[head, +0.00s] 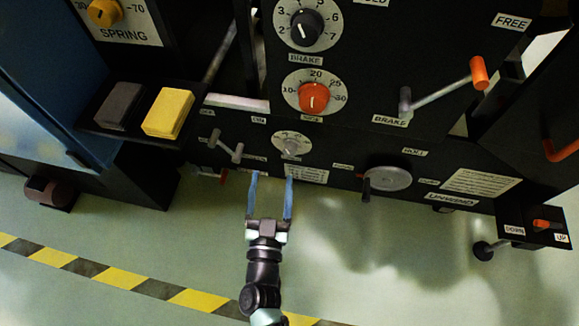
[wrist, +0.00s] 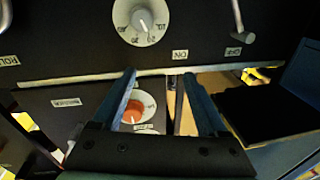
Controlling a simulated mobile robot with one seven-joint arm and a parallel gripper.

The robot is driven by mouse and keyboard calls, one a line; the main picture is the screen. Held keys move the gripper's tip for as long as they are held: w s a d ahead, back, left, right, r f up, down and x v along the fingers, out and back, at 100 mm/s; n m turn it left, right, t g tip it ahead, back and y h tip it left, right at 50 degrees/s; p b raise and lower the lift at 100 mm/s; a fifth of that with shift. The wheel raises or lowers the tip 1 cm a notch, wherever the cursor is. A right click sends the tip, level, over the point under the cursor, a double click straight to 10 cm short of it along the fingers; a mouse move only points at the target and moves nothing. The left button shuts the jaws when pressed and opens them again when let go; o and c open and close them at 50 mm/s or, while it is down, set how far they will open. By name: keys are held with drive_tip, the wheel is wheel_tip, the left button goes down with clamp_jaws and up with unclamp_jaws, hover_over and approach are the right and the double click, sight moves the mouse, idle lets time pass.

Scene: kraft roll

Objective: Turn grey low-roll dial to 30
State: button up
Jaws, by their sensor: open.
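The grey low-roll dial (head: 291,145) is a small grey knob on a white round scale, low on the black machine front. In the wrist view the dial (wrist: 142,20) is at the top, just left of centre, with its scale turned over. I cannot read its setting surely. My gripper (head: 271,178) is open and empty, with two blue fingers pointing toward the panel, below and slightly left of the dial in the head view. In the wrist view my gripper (wrist: 159,74) is apart from the dial, which lies beyond the fingertips.
A long crank with an orange grip (head: 479,73) juts out upper right. Green floor is clear below.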

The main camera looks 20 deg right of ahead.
drive_tip(key=g+b, duration=0.1)
approach(290, 154)
drive_tip(key=a+v, duration=0.1)
drive_tip(key=v, duration=0.2)
drive_tip(key=shift+h, duration=0.3)
drive_tip(key=b+x, duration=0.3)
drive_tip(key=x, duration=0.3)
drive_tip(key=b+x, duration=0.3)
drive_tip(key=x, duration=0.2)
drive_tip(key=shift+w+d+f, duration=0.2)
drive_tip(key=shift+d, duration=0.2)
drive_tip(key=shift+w+d+r+b, duration=0.15)
drive_tip(key=shift+w+d+b, duration=0.15)
drive_tip(key=shift+w, duration=0.2)
clamp_jaws()
